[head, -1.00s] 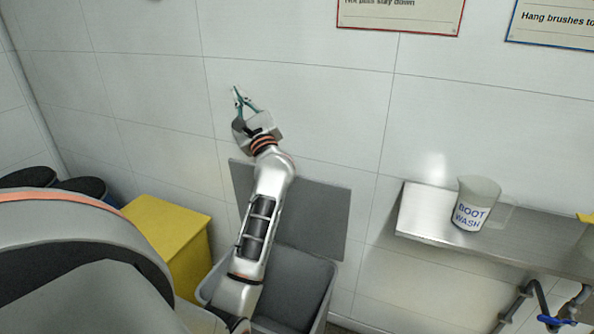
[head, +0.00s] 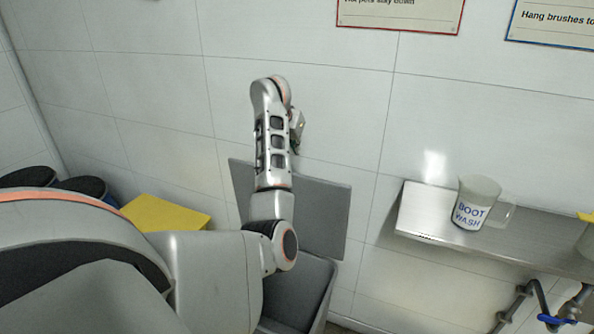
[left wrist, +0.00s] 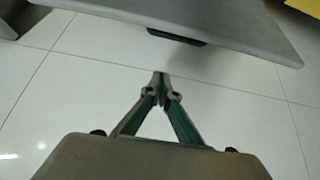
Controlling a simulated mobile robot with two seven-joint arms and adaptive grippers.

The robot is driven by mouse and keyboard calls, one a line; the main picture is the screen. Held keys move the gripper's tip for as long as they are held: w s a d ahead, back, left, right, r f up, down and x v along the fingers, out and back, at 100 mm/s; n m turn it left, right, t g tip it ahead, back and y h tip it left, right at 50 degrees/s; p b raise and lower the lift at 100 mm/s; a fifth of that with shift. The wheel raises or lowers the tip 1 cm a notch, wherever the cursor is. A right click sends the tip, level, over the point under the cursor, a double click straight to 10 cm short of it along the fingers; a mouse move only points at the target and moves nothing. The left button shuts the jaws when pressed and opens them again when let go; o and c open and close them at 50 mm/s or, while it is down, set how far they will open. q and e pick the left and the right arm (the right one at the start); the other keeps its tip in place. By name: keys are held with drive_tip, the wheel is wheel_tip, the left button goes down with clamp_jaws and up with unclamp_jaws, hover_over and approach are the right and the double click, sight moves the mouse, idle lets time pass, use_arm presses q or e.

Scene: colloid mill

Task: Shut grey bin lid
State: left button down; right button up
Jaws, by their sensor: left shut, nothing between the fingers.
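The grey bin (head: 318,318) stands against the wall, partly hidden by my left arm. Its grey lid (head: 322,208) is open and stands up against the tiled wall behind the bin. My left gripper (head: 298,120) is above the lid, near the wall, mostly hidden behind my forearm in the head view. In the left wrist view, my left gripper (left wrist: 160,78) is shut and empty, its green fingertips together. The lid (left wrist: 215,22) crosses the top of that view, with a dark tab on its edge; the fingertips appear apart from it. My right gripper is not in view.
A yellow bin (head: 160,212) stands left of the grey bin, partly behind my arm. At right, a metal shelf (head: 425,215) holds a BOOT WASH jug (head: 470,205), with pipes below. Dark round objects (head: 28,177) stand at far left. The wall above the lid is clear.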

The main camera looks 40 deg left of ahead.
use_arm(q)
drive_tip(key=x, duration=0.8)
drive_tip(key=shift+a+f+b, duration=0.1)
drive_tip(key=shift+f+b, duration=0.3)
drive_tip(key=shift+f, duration=0.05)
drive_tip(key=shift+s+d+f+p, duration=0.15)
drive_tip(key=shift+s+d+p, duration=0.05)
drive_tip(key=shift+s, duration=0.35)
drive_tip(key=shift+s+d+f+p, duration=0.1)
drive_tip(key=shift+s+d+p, duration=0.1)
drive_tip(key=shift+s, duration=0.4)
drive_tip(key=shift+s+d+f+p, duration=0.15)
drive_tip(key=shift+s+d, duration=0.05)
drive_tip(key=shift+s, duration=0.35)
